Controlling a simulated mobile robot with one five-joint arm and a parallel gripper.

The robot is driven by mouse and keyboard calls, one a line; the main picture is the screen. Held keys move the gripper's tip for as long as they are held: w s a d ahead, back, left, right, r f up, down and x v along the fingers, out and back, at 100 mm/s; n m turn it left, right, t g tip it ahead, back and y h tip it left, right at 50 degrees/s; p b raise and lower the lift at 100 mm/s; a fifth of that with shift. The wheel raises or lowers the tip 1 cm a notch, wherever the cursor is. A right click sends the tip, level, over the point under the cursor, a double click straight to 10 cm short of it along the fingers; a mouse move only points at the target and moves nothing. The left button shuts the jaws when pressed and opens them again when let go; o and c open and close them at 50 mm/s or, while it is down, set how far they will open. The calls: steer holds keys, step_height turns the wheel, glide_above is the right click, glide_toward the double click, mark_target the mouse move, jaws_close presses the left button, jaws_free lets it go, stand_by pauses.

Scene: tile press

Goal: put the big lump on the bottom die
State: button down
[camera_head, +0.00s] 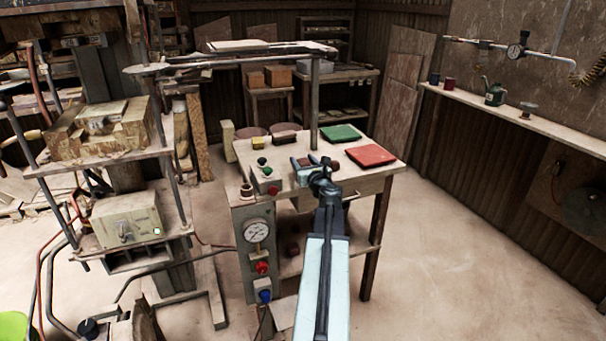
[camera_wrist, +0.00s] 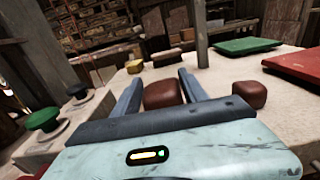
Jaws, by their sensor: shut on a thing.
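My gripper (camera_head: 309,162) is over the work table in the head view. In the wrist view my gripper (camera_wrist: 160,77) is shut on the big lump (camera_wrist: 163,93), a reddish-brown rounded block between the two fingers. Its underside is hidden, and I cannot tell whether it still touches the table. A smaller dark red lump (camera_wrist: 249,95) lies to the right of the jaws, apart from them. The press stands at the left of the head view. A tan block with a raised middle, seemingly the bottom die (camera_head: 72,143), sits on its plate, far from my gripper.
The table (camera_head: 370,183) also holds a green slab (camera_head: 340,133), a red slab (camera_head: 371,155), a yellow block (camera_wrist: 134,66) and a control box with knobs (camera_head: 266,180). A post (camera_head: 314,105) rises behind my gripper. Open floor (camera_head: 440,270) lies to the right.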

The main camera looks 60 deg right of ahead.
step_height(320, 180, down, 2)
steer(key=shift+r, duration=0.3)
steer(key=shift+f, duration=0.25)
steer(key=c, duration=0.6)
jaws_free()
steer(key=shift+s, duration=0.1)
